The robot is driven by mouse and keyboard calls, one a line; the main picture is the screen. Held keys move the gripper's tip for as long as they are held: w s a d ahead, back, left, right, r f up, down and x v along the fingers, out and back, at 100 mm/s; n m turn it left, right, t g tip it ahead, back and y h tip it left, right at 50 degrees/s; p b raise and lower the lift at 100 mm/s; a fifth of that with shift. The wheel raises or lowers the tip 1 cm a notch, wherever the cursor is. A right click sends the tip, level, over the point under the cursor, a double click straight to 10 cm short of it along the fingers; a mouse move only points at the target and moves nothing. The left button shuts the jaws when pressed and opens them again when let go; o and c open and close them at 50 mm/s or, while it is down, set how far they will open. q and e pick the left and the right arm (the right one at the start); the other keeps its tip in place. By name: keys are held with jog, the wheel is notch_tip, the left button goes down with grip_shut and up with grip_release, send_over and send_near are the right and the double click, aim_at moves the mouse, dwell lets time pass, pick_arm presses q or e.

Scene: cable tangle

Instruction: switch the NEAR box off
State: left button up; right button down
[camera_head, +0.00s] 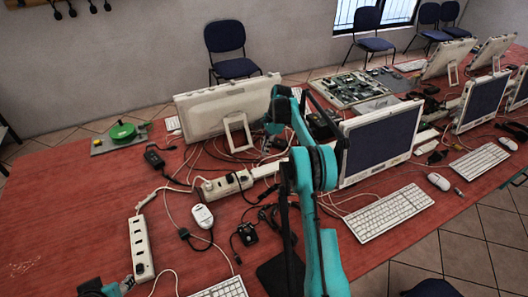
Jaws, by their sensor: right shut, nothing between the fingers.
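Two white box-shaped socket strips lie on the red table. The nearer one (140,248) is at the lower left, long side pointing away from me, with dark sockets on top. The farther one (222,186) lies beyond it to the right, with plugs and cables at it. Their switch states are too small to read. My right arm, teal and black, rises through the middle; its gripper (272,127) is shut and empty near the back monitor, its fingertips hard to make out. It is apart from the near box. A teal and black part of my left gripper (103,289) shows at the bottom left edge.
Tangled cables, a white mouse (202,216) and a small black device (247,233) lie near the boxes. Monitors (381,143) and keyboards (390,212) fill the right side. A green round tool (122,131) is at the far left. The left table area is clear.

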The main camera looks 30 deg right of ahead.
jog(key=shift+f, duration=0.1)
notch_tip(320, 180, up, 5)
jog(key=h+p, duration=0.1)
jog(key=p, duration=0.1)
send_over(243, 177)
jog(key=d, duration=0.2)
jog(key=f+b, duration=0.1)
jog(key=f, duration=0.3)
jog(key=a+f+b, duration=0.1)
jog(key=f+b, duration=0.1)
jog(key=f, duration=0.3)
jog(key=f+b, duration=0.2)
jog(key=f, duration=0.3)
jog(key=shift+a+f, duration=0.15)
jog(key=shift+a, duration=0.15)
